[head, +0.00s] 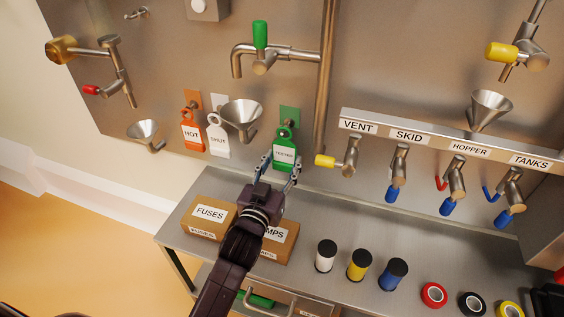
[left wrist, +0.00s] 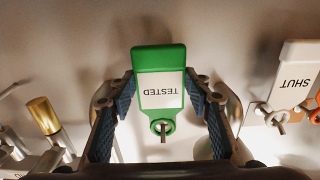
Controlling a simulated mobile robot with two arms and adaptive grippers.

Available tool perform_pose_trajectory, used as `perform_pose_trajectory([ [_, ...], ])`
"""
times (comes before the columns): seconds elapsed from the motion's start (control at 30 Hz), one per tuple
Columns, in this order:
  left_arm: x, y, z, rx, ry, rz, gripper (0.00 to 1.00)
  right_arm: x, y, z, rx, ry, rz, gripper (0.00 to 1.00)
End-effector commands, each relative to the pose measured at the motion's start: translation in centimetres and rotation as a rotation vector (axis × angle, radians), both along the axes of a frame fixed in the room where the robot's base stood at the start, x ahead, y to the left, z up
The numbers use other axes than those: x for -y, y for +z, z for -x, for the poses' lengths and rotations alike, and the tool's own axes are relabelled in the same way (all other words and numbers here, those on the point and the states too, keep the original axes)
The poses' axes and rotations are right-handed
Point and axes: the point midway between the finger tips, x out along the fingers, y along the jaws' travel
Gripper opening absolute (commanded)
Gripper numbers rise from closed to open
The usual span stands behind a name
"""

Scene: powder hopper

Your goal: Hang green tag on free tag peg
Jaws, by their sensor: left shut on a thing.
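The green tag (head: 284,157), lettered TESTED, is upright at the wall panel, below a green backing plate (head: 289,115). In the left wrist view the green tag (left wrist: 158,63) appears upside down. Its ring (left wrist: 162,127) shows around a short metal peg (left wrist: 163,138); how far the peg passes through is hard to tell. My left gripper (head: 279,173) reaches up from below and is shut on the tag, with blue finger pads at its two sides.
An orange HOT tag (head: 192,137) and a white SHUT tag (head: 217,142) hang to the left. A steel funnel (head: 240,115) juts out close to the left of the green tag. Valves (head: 348,157) are on the right. Boxes (head: 209,213) and bottles (head: 326,255) stand on the shelf below.

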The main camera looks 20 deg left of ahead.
Motion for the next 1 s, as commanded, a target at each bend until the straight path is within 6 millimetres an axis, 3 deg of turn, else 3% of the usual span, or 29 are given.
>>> perform_pose_trajectory([
  [0.27,0.0,0.0,0.0,0.001,0.0,0.0,0.23,-0.1,0.2,-0.2,0.007,-0.001,-0.004,0.0],
  [0.3,0.0,0.1,0.0,0.001,0.0,0.0,0.48,-0.1,0.2,-0.2,0.006,-0.001,-0.003,0.0],
  [0.47,0.0,0.0,0.0,0.001,0.0,0.0,0.66,-0.1,0.1,0.0,0.001,0.0,-0.003,0.0],
  [0.77,0.0,0.0,0.1,0.0,0.0,0.0,0.66,0.0,0.0,0.5,-0.006,0.004,0.001,0.0],
  [1.0,-0.1,-0.1,2.5,-0.003,0.0,0.0,0.66,0.0,0.0,0.3,-0.003,0.002,0.0,0.0],
])
